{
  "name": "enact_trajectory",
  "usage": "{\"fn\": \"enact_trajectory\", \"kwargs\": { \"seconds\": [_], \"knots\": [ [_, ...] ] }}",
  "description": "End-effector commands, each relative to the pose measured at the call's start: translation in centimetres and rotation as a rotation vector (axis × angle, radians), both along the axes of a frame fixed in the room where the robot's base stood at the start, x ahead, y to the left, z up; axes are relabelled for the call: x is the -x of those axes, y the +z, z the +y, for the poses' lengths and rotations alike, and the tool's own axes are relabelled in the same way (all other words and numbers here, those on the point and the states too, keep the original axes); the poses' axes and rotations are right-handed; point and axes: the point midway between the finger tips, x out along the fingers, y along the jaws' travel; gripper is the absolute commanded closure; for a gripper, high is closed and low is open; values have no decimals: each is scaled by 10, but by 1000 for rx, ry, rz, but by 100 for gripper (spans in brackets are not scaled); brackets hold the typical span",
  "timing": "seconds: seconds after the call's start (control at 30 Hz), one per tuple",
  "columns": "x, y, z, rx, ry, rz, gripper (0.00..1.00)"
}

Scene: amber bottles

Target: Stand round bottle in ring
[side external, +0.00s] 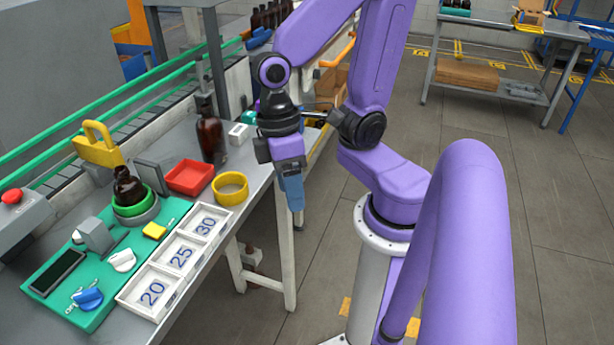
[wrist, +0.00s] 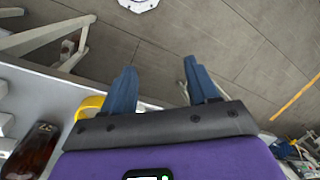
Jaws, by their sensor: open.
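A tall amber bottle (side external: 210,138) stands upright on the bench, and part of an amber bottle (wrist: 32,150) shows at lower left in the wrist view. A shorter, rounder amber bottle (side external: 128,187) sits in a green ring (side external: 136,208) on the green mat. My gripper (side external: 294,205) points down, open and empty, right of the yellow ring and beyond the bench edge. Its blue fingers (wrist: 160,68) are apart over the floor.
White trays marked 20, 25 and 30 (side external: 180,254) line the front edge. The green mat (side external: 60,298) holds a phone-like slab and small tools. A yellow padlock-shaped item (side external: 97,150) stands behind.

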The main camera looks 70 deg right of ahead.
Motion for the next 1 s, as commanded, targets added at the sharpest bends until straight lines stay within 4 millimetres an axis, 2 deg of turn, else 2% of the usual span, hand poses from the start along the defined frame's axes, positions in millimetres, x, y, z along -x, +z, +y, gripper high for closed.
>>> {"fn": "enact_trajectory", "kwargs": {
  "seconds": [0.2,0.4,1.0],
  "knots": [
    [15,4,-16,28,270,-124,41],
    [22,6,-22,38,405,-189,41],
    [23,7,-22,41,431,-200,41]
  ]
}}
